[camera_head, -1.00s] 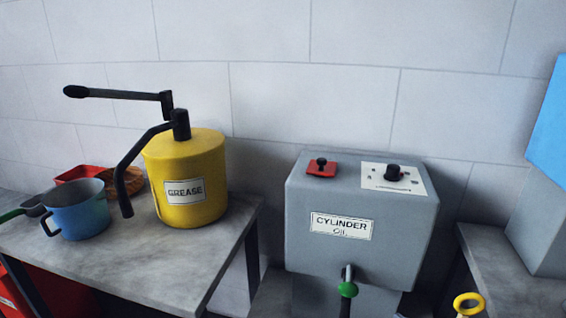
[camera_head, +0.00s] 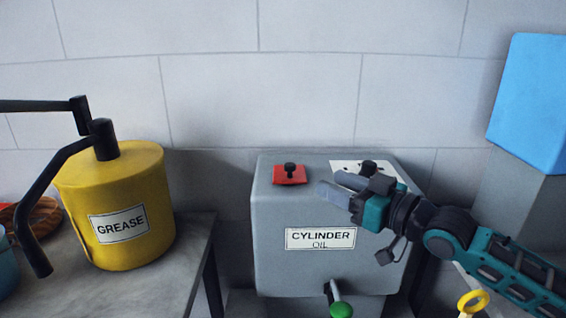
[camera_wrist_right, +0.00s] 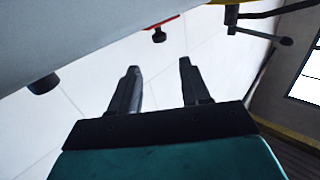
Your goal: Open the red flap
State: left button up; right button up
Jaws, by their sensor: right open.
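The red flap (camera_head: 289,175) with a black knob (camera_head: 290,168) lies shut on the top left of the grey cylinder oil box (camera_head: 275,215). My right gripper (camera_head: 329,184) reaches in from the right above the box's top front edge. It is open and empty, its fingertips a little to the right of the flap and apart from it. In the right wrist view, the open fingers (camera_wrist_right: 158,73) point toward the flap's red edge (camera_wrist_right: 155,24) and its dark knob (camera_wrist_right: 159,36). My left gripper is not in view.
A white dial plate (camera_head: 343,166) with a black knob sits right of the flap, partly behind my gripper. A yellow grease pot (camera_head: 120,190) with a black lever stands on the left table. The tiled wall is close behind.

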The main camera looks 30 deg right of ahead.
aim_at(293, 166)
jog(key=shift+x, duration=6.2)
grip_shut()
